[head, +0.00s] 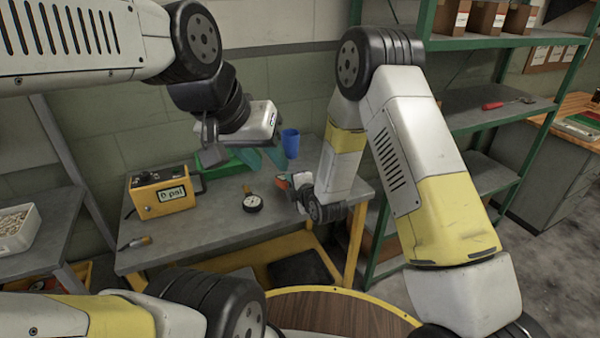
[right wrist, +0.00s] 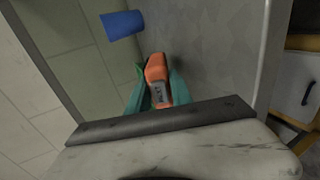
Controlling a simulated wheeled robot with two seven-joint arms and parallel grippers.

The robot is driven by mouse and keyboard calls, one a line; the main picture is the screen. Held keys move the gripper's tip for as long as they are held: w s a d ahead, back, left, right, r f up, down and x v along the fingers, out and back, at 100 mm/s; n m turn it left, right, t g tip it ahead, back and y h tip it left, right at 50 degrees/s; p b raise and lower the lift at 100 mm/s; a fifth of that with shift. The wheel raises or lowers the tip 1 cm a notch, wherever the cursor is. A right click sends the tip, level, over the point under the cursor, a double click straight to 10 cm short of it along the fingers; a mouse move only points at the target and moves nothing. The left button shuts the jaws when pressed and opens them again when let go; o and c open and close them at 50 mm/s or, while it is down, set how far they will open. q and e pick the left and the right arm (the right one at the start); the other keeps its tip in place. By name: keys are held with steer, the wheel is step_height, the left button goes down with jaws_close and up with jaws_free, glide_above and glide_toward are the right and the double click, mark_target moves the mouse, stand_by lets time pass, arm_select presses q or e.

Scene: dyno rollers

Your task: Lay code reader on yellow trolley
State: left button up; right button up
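The code reader is an orange and grey handheld device (right wrist: 157,80) between the teal fingers of my right gripper (right wrist: 158,92) in the right wrist view. The fingers lie close against both its sides. In the head view a bit of its orange (head: 281,183) shows beside my right gripper (head: 289,184), over the right part of a grey top. That top belongs to a table with yellow legs (head: 215,222), which looks like the yellow trolley. I cannot tell whether the reader touches it. My left gripper (head: 263,157) hangs above the back of the top, teal fingers apart and empty.
The front middle is clear. A green-framed shelf (head: 490,112) stands at right.

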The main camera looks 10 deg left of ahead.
steer(key=o, duration=0.4)
steer(key=shift+o, duration=0.2)
steer(key=v, duration=0.8)
steer(key=shift+w, duration=0.1)
steer(key=shift+r, duration=0.1)
